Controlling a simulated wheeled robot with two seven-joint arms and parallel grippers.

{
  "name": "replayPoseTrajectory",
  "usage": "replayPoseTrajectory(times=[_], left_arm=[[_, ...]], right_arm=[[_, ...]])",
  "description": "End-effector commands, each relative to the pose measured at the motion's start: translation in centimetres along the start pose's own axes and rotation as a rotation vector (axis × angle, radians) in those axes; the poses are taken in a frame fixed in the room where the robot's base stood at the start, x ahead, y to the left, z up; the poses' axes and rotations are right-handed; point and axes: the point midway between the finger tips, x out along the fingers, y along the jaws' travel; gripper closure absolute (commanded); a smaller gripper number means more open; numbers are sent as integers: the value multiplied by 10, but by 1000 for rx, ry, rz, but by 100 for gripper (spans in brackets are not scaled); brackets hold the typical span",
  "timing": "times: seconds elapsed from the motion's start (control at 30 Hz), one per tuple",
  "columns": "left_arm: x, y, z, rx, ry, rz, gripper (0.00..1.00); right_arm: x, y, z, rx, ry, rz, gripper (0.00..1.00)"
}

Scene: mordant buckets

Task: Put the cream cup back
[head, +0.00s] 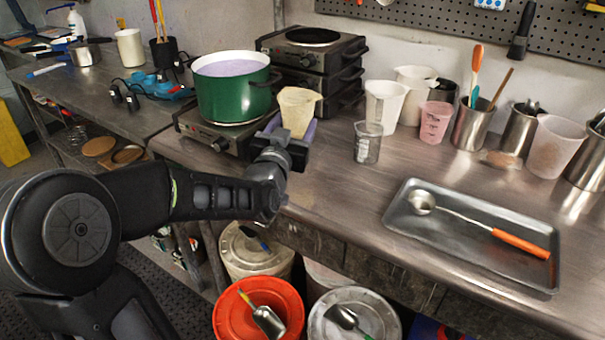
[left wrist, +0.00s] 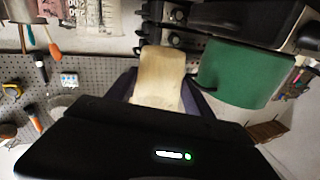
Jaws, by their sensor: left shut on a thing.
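The cream cup (head: 297,110) is held upright by my left gripper (head: 287,135), in front of the stacked hot plates and just right of the green pot. In the left wrist view the cream cup (left wrist: 159,76) sits between the two fingers of my left gripper (left wrist: 160,92), which are shut on it. The cup's lower part is partly hidden by the fingers in the head view. I cannot tell whether its base touches the bench. My right gripper is in neither view.
The green pot (head: 232,86) of purple liquid stands on a hot plate (head: 215,136) close by. A glass beaker (head: 367,143), white pitcher (head: 384,106) and pink cup (head: 435,122) stand to the right. A metal tray (head: 470,268) holds a ladle. Lidded buckets (head: 258,305) sit below.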

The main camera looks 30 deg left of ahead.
Motion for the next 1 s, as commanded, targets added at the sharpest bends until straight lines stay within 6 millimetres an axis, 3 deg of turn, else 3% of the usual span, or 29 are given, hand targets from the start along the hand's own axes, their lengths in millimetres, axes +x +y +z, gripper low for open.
replayPoseTrajectory(times=[0.23, 0.6, 1.0], left_arm=[[0, 1, 4, 0, -2, 1, 100], [-2, 6, 60, 1, -3, 2, 100], [-3, 6, 68, 0, -2, 1, 100]], right_arm=[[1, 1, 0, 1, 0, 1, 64], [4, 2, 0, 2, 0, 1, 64], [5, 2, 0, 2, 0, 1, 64]])
